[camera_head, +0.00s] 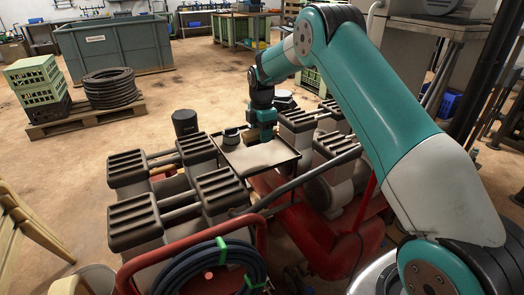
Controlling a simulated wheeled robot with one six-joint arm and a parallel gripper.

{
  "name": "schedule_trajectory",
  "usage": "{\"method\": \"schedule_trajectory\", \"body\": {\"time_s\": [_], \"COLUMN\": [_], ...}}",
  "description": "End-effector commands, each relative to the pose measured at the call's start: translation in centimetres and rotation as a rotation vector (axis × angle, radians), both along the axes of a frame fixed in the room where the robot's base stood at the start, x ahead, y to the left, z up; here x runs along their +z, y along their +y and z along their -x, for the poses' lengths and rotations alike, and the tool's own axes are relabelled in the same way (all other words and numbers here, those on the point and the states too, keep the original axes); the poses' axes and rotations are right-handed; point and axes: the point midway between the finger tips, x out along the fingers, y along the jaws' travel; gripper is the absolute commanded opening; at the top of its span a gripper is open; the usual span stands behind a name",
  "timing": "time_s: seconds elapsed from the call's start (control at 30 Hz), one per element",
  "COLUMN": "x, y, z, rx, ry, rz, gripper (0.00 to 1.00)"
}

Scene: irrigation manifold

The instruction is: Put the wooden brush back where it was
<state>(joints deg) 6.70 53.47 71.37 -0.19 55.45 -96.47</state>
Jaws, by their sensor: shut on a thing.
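My gripper (263,137) is at the end of my teal and white arm, low over the back part of a dark-rimmed tray (273,172) with a pale inside. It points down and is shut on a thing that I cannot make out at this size. I cannot pick out the wooden brush with certainty in this view. The fingers and the arm's wrist hide part of the tray's back edge. I cannot tell whether the held thing touches the tray.
A small dark and pale round container (231,136) stands at the tray's back left. Ribbed dark-topped blocks (133,215) flank the tray on both sides. A red frame (190,244) with a coiled blue hose (212,270) is in front. A black cylinder (185,123) stands behind left.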

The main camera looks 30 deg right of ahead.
Motion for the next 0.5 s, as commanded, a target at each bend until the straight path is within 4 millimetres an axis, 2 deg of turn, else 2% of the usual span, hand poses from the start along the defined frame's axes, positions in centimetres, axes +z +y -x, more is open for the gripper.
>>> {"method": "schedule_trajectory", "body": {"time_s": [0.07,0.27,0.5], "x": [-1.2,-2.7,-6.1], "y": [-0.1,-0.1,-0.1], "z": [0.0,0.0,0.0], "rx": [-0.002,-0.002,-0.002], "ry": [0.001,0.001,0.000], "rz": [0.000,0.000,0.000], "gripper": [0.22,0.22,0.22]}}
